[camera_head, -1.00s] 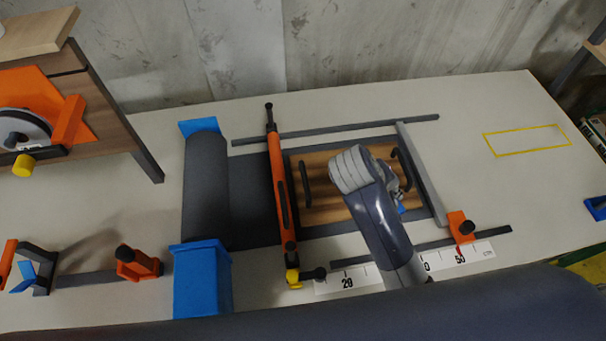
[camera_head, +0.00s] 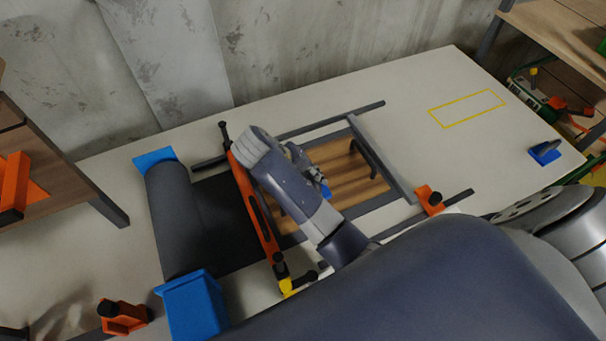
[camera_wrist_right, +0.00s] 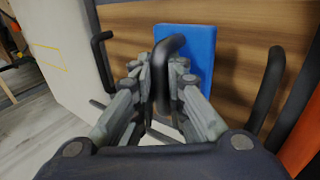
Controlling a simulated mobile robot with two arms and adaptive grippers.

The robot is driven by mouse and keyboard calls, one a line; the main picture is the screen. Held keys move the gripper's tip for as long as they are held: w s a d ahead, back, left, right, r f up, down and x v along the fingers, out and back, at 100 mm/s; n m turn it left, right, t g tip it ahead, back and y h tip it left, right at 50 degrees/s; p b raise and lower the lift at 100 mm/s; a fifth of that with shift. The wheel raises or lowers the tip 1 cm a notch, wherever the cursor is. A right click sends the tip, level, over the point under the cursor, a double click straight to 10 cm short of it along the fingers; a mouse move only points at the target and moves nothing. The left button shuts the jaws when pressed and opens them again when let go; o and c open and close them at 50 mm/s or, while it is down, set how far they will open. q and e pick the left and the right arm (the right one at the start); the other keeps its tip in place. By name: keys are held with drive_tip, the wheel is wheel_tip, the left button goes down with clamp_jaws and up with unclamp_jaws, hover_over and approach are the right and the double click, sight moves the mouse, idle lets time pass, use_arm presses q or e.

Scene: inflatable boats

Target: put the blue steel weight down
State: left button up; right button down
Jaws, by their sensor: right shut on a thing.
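The blue steel weight (camera_wrist_right: 200,50) is a blue block with a black handle, close in front of the wooden board in the right wrist view. My right gripper (camera_wrist_right: 162,75) is shut on its handle. In the head view my right gripper (camera_head: 312,172) is over the middle of the wooden board (camera_head: 350,182), and only a small blue piece of the weight (camera_head: 325,190) shows below it. The gripper and wrist hide the rest. I cannot tell whether the weight touches the board. My left gripper is not in view.
The board has black handles (camera_head: 362,158) and lies among grey rails. An orange and black bar (camera_head: 252,200) crosses its left side, beside a dark roll (camera_head: 178,220) in blue end blocks. A yellow outline (camera_head: 466,108) on the table is empty. Another blue item (camera_head: 545,151) lies at right.

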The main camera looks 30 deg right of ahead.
drive_tip(key=w, duration=0.4)
drive_tip(key=shift+w+a+f, duration=0.15)
drive_tip(key=shift+w+a, duration=0.1)
wheel_tip(320, 180, down, 2)
drive_tip(key=shift+s+f+p, duration=0.1)
drive_tip(key=shift+f+p, duration=0.1)
drive_tip(key=shift+p, duration=0.25)
drive_tip(key=shift+f, duration=0.5)
drive_tip(key=shift+f, duration=0.15)
drive_tip(key=c, duration=1.7)
unclamp_jaws()
drive_tip(key=shift+f, duration=0.1)
drive_tip(key=shift+o, duration=0.3)
